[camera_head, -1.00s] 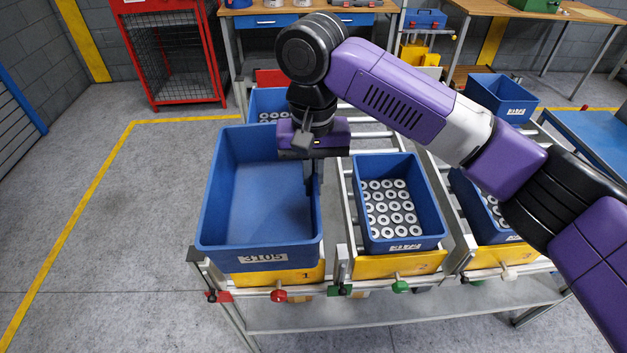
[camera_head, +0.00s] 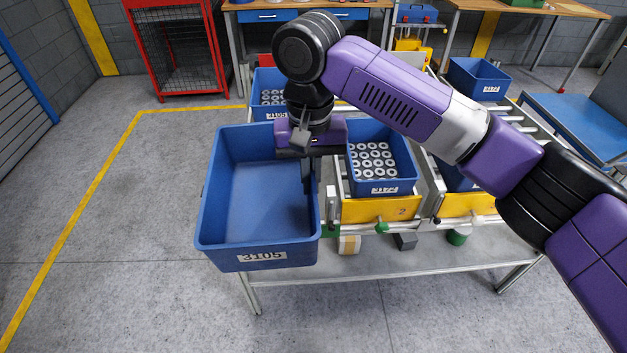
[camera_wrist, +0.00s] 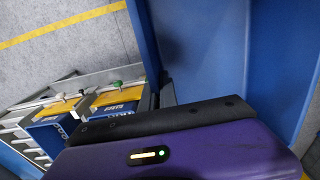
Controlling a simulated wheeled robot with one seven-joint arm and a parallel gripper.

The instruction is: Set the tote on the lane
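A large blue tote (camera_head: 263,255) marked 3105 is empty and roughly level, at the left in the head view. My gripper (camera_head: 308,178) is shut on the tote's right wall, fingers pointing down over the rim. The wrist view also shows the tote's blue wall (camera_wrist: 205,50) close up, with my fingers mostly hidden behind the gripper body. The tote is held in front of the rack's left end and hides most of the left lane. Another blue tote (camera_head: 266,108) with grey rings sits at the back of that lane.
Beside it, a blue tote (camera_head: 385,188) of rings sits on the lane with the yellow front marked 2 (camera_head: 370,211). Another lane with a yellow front (camera_head: 465,204) lies to its right. A grey lower shelf (camera_head: 400,262) juts below. The floor at left is clear.

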